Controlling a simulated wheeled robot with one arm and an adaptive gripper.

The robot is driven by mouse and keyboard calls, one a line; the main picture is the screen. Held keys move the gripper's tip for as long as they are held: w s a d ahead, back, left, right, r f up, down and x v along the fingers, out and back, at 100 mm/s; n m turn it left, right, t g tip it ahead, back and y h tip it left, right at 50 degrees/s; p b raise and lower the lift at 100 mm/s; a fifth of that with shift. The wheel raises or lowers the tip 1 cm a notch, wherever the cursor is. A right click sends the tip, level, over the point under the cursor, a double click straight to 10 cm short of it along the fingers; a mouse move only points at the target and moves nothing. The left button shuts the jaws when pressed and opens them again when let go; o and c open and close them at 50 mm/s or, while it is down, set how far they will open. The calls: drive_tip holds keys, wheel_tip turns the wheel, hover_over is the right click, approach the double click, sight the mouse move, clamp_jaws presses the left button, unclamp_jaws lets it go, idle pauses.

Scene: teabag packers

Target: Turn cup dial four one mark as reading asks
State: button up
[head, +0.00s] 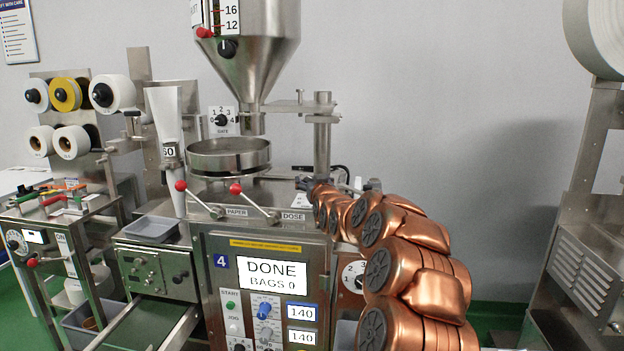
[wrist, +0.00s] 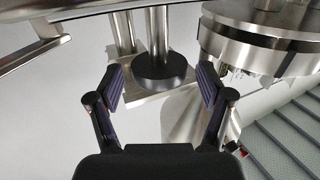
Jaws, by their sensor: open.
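Machine four (head: 222,262) stands in the middle of the head view, its screen (head: 272,276) reading "DONE BAGS 0". I cannot tell for sure which of its controls is the cup dial. A black round part (wrist: 160,74) sits at the foot of a steel post in the wrist view. My gripper (wrist: 163,84) is open, its two fingers apart on either side of that black part in the picture; contact cannot be told.
A round steel pan (head: 228,156) lies under the hopper (head: 252,42), left of my arm; it also shows close to the right finger (wrist: 270,40). A gate dial (head: 221,120), red-knobbed levers (head: 237,188) and a white dial (head: 353,276), partly covered by my arm, are nearby.

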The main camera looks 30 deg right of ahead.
drive_tip(key=shift+w+d, duration=0.15)
drive_tip(key=shift+w, duration=0.3)
drive_tip(key=c, duration=1.2)
